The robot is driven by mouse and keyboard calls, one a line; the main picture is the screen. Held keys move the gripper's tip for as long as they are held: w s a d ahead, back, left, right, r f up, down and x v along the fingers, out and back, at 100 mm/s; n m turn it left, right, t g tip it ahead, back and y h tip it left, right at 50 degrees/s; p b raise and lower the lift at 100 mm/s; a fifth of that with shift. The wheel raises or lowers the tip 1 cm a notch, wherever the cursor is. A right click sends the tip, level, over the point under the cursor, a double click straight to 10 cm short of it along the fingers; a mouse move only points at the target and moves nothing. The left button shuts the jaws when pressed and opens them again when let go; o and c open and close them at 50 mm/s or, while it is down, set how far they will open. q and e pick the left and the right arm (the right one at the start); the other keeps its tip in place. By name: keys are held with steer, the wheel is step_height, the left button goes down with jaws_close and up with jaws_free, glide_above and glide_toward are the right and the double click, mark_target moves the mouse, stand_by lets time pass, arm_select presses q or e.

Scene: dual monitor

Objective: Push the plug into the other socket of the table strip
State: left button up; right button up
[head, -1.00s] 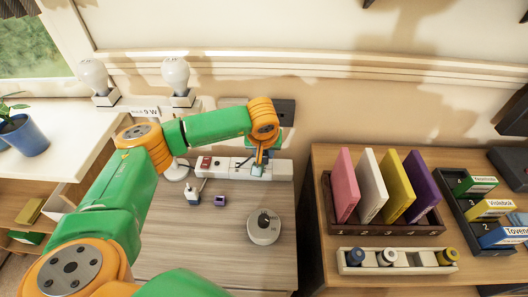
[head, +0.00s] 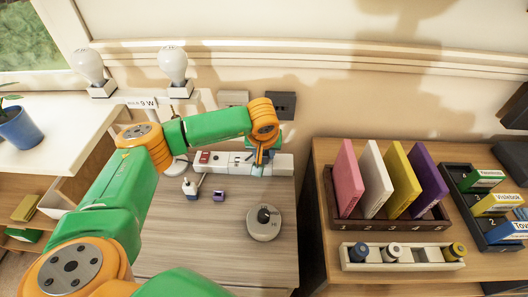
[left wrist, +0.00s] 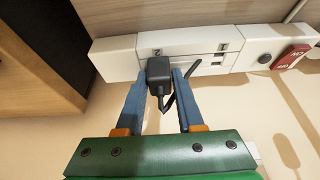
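The white table strip (head: 283,165) lies at the back of the wooden desk; its sockets marked 1 and 2 and a red switch show in the left wrist view (left wrist: 112,57). The black plug (left wrist: 158,70) is at the socket marked 2, its dark cable bending away below it. How deep it sits is hidden. My left gripper (left wrist: 160,76) has its two blue fingers on either side of the plug, seemingly touching it. In the head view my left gripper (head: 259,160) reaches down onto the strip and hides the plug. My right gripper is not in view.
A white plug-like block (head: 191,189), a small purple cube (head: 219,196) and a round white dial (head: 263,222) stand on the desk in front of the strip. Two bulbs (head: 173,65) stand at the back left. A book rack (head: 392,221) is on the right-hand table.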

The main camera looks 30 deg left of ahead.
arm_select(q)
steer(key=o, duration=0.4)
steer(key=shift+c, duration=0.2)
steer(key=v, duration=0.7)
